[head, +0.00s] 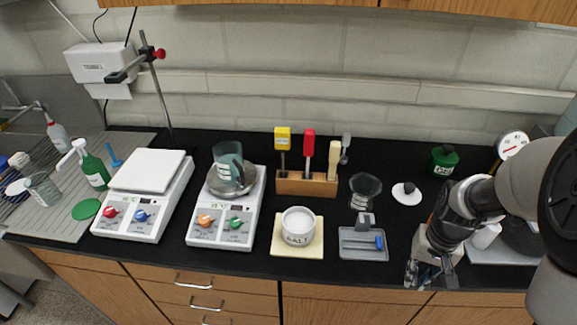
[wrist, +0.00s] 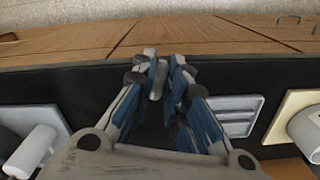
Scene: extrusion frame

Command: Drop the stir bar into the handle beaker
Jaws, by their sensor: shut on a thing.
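My gripper (head: 428,277) is at the front edge of the black counter, pointing down, right of the grey tray. In the wrist view my gripper (wrist: 164,62) is closed around a small pale grey bar, which looks like the stir bar (wrist: 157,82), held between the fingers. The stir bar cannot be made out in the head view. A greenish glass beaker with what looks like a handle, the handle beaker (head: 228,160), stands in a metal dish on the middle hot plate, well to the left of my gripper.
The hot plate (head: 206,232) has orange and green knobs. A salt jar (head: 298,227), a tool rack (head: 300,183), a glass beaker (head: 365,192) and a grey tray (head: 352,252) with a blue-handled item stand between it and my gripper. A white balance-like device (head: 150,175) stands left.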

